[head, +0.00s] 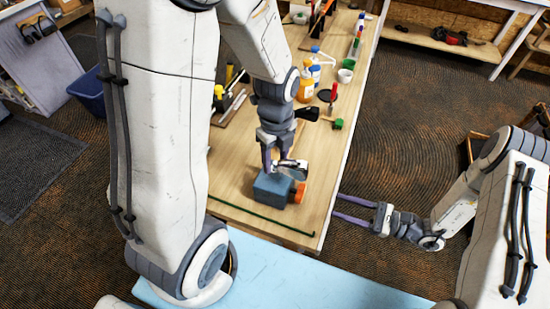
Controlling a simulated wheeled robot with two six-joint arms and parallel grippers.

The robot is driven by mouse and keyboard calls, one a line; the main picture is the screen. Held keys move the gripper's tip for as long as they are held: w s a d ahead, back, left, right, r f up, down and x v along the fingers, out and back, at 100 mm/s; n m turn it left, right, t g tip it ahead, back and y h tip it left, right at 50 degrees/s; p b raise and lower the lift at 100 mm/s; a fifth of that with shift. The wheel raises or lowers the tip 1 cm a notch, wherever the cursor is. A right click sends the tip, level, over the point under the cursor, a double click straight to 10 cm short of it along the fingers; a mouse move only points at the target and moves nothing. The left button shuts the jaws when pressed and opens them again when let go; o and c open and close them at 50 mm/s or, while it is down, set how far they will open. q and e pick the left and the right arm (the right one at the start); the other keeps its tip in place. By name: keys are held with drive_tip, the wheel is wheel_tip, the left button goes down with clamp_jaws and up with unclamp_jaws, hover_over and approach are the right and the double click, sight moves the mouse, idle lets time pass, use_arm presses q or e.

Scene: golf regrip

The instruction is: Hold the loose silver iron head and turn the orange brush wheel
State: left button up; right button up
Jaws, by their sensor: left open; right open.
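The silver iron head (294,169) is at the top of a blue-grey block (270,189) on the wooden workbench. The orange brush wheel (298,193) shows at the right side of that block, partly hidden. My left gripper (275,168) points down over the block with its purple fingers apart, right at the iron head. I cannot tell whether the fingers touch it. My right gripper (338,206) is open and empty, off the bench's right edge, with its fingers pointing left toward the bench.
A dark green rod (262,222) lies along the bench's near end. Further back stand orange bottles (306,88), a white cup (345,76), a black dish (326,96) and a green-headed tool (338,124). A light blue surface (290,280) is in front.

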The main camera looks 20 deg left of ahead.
use_arm(q)
clamp_jaws()
idle(2.1)
